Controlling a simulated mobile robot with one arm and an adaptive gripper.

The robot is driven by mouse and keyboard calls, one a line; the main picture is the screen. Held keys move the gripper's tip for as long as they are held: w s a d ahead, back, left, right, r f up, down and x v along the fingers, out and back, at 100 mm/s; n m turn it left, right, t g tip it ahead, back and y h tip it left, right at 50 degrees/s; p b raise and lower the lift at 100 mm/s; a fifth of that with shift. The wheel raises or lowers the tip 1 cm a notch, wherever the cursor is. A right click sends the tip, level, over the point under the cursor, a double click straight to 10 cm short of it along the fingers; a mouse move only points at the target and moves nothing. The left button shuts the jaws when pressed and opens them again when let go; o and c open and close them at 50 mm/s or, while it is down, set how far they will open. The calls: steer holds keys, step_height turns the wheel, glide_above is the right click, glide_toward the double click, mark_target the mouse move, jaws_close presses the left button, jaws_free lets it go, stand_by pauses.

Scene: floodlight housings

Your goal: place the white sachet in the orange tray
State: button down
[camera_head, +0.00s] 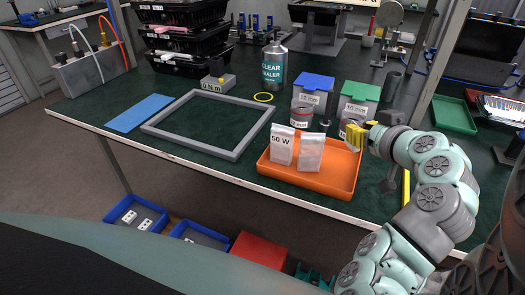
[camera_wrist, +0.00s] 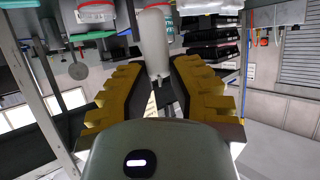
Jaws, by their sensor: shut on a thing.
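The orange tray (camera_head: 330,188) lies near the front edge of the dark green bench. Two white sachets stand upright in it: one marked "50 W" (camera_head: 282,144) and a plainer one (camera_head: 311,154) to its right. My gripper (camera_head: 354,134) is at the tray's back right corner, its yellow fingers pointing left. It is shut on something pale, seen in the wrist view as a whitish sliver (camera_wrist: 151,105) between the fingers. This looks like a white sachet, but it is mostly hidden.
A grey frame (camera_head: 180,144) lies to the left.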

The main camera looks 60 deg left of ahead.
steer(key=shift+n+g, duration=0.4)
steer(key=shift+g, duration=0.2)
steer(key=f, duration=0.4)
steer(key=s+f+b, duration=0.1)
steer(key=f, duration=0.3)
steer(key=a+f+b, duration=0.1)
steer(key=f, duration=0.3)
steer(key=shift+s+f, duration=0.2)
steer(key=shift+f+b, duration=0.2)
steer(key=shift+b, duration=0.2)
steer(key=c, duration=0.9)
jaws_free()
steer(key=shift+c, duration=0.2)
steer(key=shift+r+p, duration=0.25)
steer(key=shift+p, duration=0.05)
steer(key=b+v, duration=0.1)
steer(key=v, duration=1.1)
steer(key=shift+f, duration=0.2)
